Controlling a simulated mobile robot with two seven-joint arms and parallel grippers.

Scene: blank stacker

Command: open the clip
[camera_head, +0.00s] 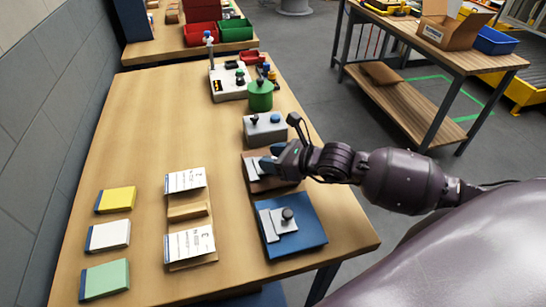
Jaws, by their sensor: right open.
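My right gripper (268,163) reaches in from the right, its open fingers over a brown board (272,184) with a pale metal plate (251,169) on it. The gripper hides much of that board, and I cannot tell whether it touches it. In front of it lies a blue board (310,240) with a pale metal plate (275,226) and a dark round knob (288,213). I cannot tell for certain which of these fittings is the clip. My left gripper is not in view.
Behind the gripper stand a grey box (264,133) with knobs, a green canister (261,96) and a white device (228,86). Yellow (117,200), white (108,235) and green (106,280) pads lie left. A wooden holder (188,212) with printed cards is mid-table.

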